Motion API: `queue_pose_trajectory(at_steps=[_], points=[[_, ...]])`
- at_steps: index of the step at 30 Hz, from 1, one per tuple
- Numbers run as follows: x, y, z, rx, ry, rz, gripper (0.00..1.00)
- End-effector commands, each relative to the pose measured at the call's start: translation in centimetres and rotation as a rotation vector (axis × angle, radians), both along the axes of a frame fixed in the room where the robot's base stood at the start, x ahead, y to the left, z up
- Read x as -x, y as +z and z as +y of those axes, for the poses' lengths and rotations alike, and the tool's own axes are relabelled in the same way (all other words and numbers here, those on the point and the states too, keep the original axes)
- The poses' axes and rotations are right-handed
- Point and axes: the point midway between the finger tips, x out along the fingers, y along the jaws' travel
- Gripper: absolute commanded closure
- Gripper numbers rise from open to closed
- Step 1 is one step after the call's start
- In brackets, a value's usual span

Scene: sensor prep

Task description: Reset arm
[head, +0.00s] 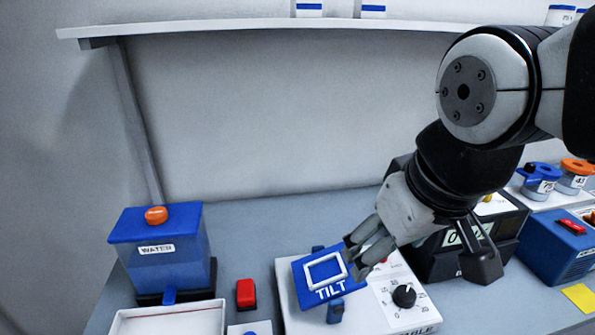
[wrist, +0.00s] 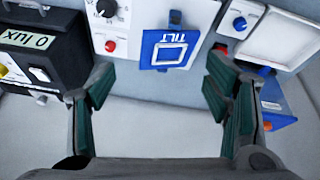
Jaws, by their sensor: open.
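My gripper (head: 362,252) is in the head view, beside and over the blue tilt platform marked TILT (head: 328,274). The platform stands on a white box with a black knob (head: 404,296). In the wrist view my gripper (wrist: 160,108) has its two green-padded fingers wide apart with nothing between them. The TILT platform (wrist: 168,47) shows beyond the fingertips there, with a white square outline on it. I cannot tell from these frames whether a finger touches the platform.
A blue WATER tank (head: 160,250) and a red button (head: 246,294) stand at the left. A dark lux meter (head: 470,250) is close behind my gripper. A blue device (head: 555,255) and small jars (head: 540,178) stand at the right. A shelf (head: 230,26) runs above.

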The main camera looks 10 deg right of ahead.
Motion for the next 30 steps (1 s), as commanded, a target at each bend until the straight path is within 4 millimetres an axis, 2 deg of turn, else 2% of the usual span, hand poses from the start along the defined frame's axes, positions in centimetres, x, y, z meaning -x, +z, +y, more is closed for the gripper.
queue_pose_trajectory(at_steps=[3, 7, 30], points=[[1.8, -0.1, -0.6, -0.044, -0.094, -0.033, 0.29], [2.7, -0.2, -0.9, -0.067, -0.14, -0.048, 0.29], [2.7, -0.2, -0.9, -0.069, -0.146, -0.048, 0.29]])
